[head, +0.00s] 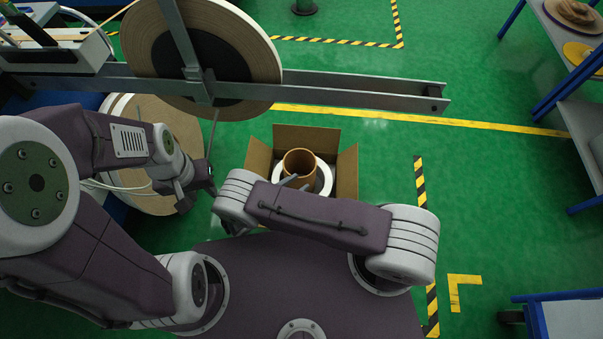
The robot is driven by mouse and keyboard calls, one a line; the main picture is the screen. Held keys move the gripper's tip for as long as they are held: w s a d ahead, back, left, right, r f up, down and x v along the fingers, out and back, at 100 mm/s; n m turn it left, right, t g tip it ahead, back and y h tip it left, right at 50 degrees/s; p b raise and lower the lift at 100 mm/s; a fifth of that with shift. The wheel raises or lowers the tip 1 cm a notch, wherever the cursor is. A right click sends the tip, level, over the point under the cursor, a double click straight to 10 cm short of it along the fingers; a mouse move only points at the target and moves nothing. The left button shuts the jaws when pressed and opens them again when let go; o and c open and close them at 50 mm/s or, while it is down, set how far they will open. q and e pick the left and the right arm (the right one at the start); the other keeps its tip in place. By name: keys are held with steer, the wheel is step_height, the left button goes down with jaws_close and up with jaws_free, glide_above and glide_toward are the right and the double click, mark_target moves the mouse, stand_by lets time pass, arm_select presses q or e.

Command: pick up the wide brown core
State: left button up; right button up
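The wide brown core (299,160) stands upright in an open cardboard box (347,170), with its open end up. A white ring (323,178) lies around it in the box. My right arm crosses in front of the box and hides its near side. A small grey part of my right gripper (291,180) shows at the core's near left side. The rest of this gripper is hidden, and I cannot tell whether it touches the core. My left gripper (199,187) is left of the box, apart from the core. Its finger opening is unclear.
A large tape roll (205,25) hangs on a grey metal beam (340,90) beyond the box. Another large roll (150,203) is behind my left arm. A shelf with blue legs (560,85) stands at the right.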

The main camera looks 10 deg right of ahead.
mark_target(300, 179)
steer(key=shift+w+d+f+n+t+b, duration=0.15)
steer(key=shift+w+d+f+b, duration=0.15)
steer(key=shift+w+d, duration=0.25)
steer(key=shift+w+d+f+n+t+b, duration=0.2)
steer(key=shift+w+d+f, duration=0.1)
steer(key=shift+w, duration=0.3)
steer(key=b+x, duration=0.1)
steer(key=x, duration=0.5)
steer(key=shift+f+y+b, duration=0.3)
steer(key=shift+b, duration=0.1)
arm_select(q)
steer(key=shift+w+d+f, duration=0.1)
steer(key=shift+d+f, duration=0.05)
steer(key=shift+f, duration=0.45)
steer(key=shift+w+d+f, duration=0.1)
steer(key=shift+f, duration=0.5)
arm_select(e)
steer(key=shift+r, duration=0.1)
jaws_close()
arm_select(q)
steer(key=shift+s, duration=0.1)
